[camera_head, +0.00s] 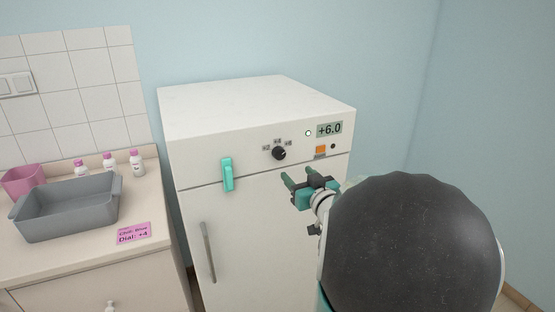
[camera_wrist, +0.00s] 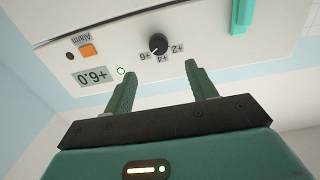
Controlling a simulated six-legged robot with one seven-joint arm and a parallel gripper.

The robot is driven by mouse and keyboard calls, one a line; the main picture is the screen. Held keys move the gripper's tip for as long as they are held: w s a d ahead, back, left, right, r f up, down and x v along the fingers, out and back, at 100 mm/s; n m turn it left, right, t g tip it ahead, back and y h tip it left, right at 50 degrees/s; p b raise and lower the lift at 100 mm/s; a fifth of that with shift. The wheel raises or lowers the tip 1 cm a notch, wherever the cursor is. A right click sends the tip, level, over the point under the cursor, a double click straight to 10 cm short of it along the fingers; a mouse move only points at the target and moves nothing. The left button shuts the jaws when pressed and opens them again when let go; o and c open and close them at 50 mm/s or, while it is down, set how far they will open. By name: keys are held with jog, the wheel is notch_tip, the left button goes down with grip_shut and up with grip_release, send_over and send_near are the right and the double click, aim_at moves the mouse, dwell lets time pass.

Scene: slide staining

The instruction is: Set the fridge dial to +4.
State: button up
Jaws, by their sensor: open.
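The fridge dial (camera_head: 279,153) is a round black knob on the upper panel of the white fridge (camera_head: 255,103). It also shows in the wrist view (camera_wrist: 158,44), which is upside down, with +2, +4 and +6 printed around it. The display (camera_head: 329,129) reads +6.0. The dial's pointer is too small to read surely. My gripper (camera_head: 297,174) is open and empty, in front of the fridge, below and slightly right of the dial in the head view. In the wrist view the dial appears beyond the gap between my fingers (camera_wrist: 160,72), apart from them.
An orange alarm button (camera_head: 320,150) and a green lamp (camera_head: 308,133) sit right of the dial. A teal clip-like piece (camera_head: 227,174) is on the fridge front, left. The counter holds a grey tray (camera_head: 70,218), several bottles and a pink note (camera_head: 133,233) reading "Dial: +4".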

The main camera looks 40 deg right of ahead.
aim_at(281, 156)
jog(key=x, duration=1.1)
jog(key=shift+d+f, duration=0.1)
jog(key=shift+d, duration=0.1)
jog(key=c, duration=1)
jog(key=shift+n, duration=0.3)
jog(key=n, duration=1.1)
jog(key=shift+d, duration=0.1)
